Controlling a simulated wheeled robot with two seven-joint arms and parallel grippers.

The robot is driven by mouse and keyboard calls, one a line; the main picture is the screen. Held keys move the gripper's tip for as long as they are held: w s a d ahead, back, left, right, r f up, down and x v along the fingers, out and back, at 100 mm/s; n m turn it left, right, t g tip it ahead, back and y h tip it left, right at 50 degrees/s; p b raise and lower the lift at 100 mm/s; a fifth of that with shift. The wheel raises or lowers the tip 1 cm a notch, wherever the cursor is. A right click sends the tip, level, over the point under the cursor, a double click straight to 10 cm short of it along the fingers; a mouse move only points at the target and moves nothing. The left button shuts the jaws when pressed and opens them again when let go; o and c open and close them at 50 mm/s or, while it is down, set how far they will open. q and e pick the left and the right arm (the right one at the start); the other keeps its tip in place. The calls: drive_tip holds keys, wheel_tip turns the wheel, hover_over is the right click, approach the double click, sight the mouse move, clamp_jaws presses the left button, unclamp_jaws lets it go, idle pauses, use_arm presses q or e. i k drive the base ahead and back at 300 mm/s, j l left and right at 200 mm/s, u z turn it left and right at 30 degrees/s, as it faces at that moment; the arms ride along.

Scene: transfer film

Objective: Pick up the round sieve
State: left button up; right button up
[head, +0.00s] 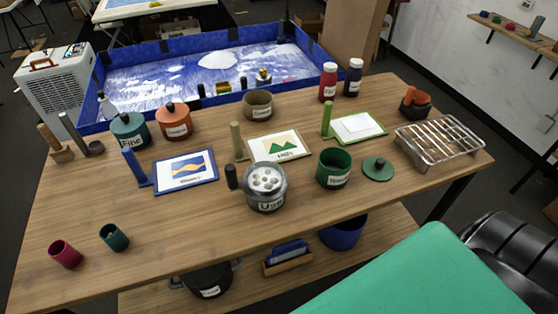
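No thing in the head view shows clearly as a round sieve. The nearest round candidate is a grey, see-through pot (266,200) at the front middle of the table, with a label that seems to read "Used". Its top holds several pale round spots, and I cannot tell whether these are balls or holes. A dark upright handle (232,177) stands at its left side. An olive round tub (258,105) with a label stands upright farther back. Neither of my grippers is in view.
The wooden table (200,225) is clear at its front middle. Labelled tubs, framed pictures and a wire rack (440,138) crowd its back and right. A blue-walled tray (150,80) lies behind. A green surface (420,275) covers the lower right.

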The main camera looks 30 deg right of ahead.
sight(264, 180)
drive_tip(key=z, duration=0.75)
